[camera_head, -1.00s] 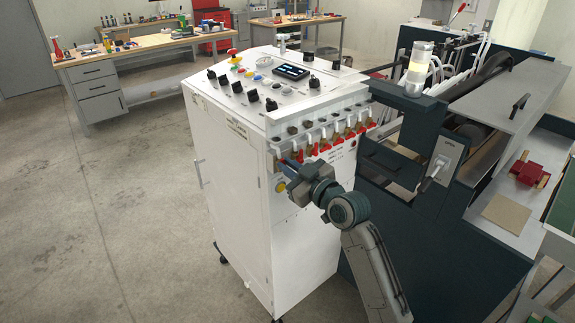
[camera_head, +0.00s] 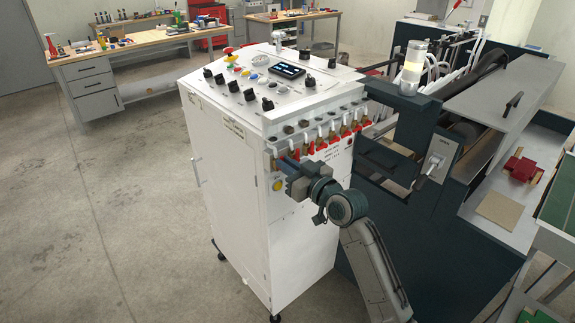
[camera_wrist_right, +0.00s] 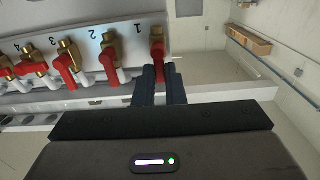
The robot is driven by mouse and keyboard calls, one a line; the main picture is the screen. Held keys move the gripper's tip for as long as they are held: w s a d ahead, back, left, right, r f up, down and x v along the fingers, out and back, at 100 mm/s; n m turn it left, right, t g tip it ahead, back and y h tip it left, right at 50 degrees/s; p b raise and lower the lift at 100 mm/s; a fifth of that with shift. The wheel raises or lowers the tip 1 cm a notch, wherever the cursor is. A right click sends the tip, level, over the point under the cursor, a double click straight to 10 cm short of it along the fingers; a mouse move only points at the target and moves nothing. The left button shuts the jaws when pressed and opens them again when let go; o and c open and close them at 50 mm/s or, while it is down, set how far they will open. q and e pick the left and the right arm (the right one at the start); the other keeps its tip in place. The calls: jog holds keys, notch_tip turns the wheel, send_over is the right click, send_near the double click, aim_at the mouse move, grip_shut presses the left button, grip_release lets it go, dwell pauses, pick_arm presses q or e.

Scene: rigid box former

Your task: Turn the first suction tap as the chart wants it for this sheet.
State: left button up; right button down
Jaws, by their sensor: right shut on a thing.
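The first suction tap (camera_wrist_right: 157,36), a red lever on a brass body beside the printed 1, is at the end of the tap row in the right wrist view. My right gripper (camera_wrist_right: 159,72) is shut on its red lever, which lies in line with the fingers. In the head view my right gripper (camera_head: 287,164) reaches the left end of the row and covers much of that tap. The second tap (camera_wrist_right: 110,62) and third tap (camera_wrist_right: 66,66) are beside it, apart from the fingers. No readable chart shows. My left gripper is out of view.
The taps sit on a white control cabinet (camera_head: 235,190) with knobs and a small display (camera_head: 288,71) on top. The floor on the left is clear.

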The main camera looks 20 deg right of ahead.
jog(key=c, duration=1.5)
grip_release()
jog(key=b+v, duration=0.3)
jog(key=v, duration=0.7)
jog(key=shift+s, duration=0.4)
jog(key=shift+d, duration=0.15)
